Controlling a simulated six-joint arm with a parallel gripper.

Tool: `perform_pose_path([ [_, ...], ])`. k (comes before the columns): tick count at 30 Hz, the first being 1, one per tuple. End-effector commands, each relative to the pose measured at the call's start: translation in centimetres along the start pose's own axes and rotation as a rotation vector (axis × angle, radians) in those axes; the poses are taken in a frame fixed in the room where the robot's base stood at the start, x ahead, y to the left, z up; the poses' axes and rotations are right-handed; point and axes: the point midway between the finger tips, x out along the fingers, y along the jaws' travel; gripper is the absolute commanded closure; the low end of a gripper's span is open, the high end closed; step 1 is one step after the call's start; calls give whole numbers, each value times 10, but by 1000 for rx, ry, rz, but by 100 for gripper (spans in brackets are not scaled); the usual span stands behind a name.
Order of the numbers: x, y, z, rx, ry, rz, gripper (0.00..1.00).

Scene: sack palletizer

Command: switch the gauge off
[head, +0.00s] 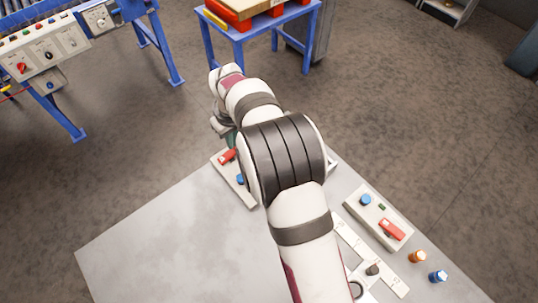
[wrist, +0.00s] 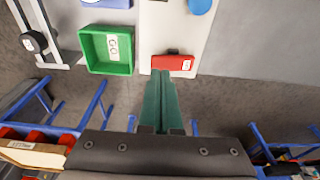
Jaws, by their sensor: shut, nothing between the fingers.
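A pale panel (head: 236,186) with a red switch (head: 228,156) and a blue knob (head: 240,180) lies at the far edge of the grey table, partly behind my arm. In the wrist view the red switch (wrist: 172,62) carries a small white label, and the blue knob (wrist: 200,6) is cut by the top edge. My gripper (wrist: 160,76) has its green fingers shut and empty, with the tips at the red switch's near edge; I cannot tell whether they touch it. A second pale panel (head: 374,232) has a blue knob and a red switch. No legible marking names the gauge.
A green tray (wrist: 85,47) stands beside the switch panel, and a metal frame with a black knob (wrist: 34,42) is farther left. Orange (head: 417,256) and blue (head: 437,276) small items lie at the right. The table's left part is clear.

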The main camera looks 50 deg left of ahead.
Motion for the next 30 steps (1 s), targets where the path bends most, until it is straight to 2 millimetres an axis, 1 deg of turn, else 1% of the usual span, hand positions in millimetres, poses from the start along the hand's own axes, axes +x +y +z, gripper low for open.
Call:
perform_pose_path([
  [30,14,0,2,0,0,0,100],
])
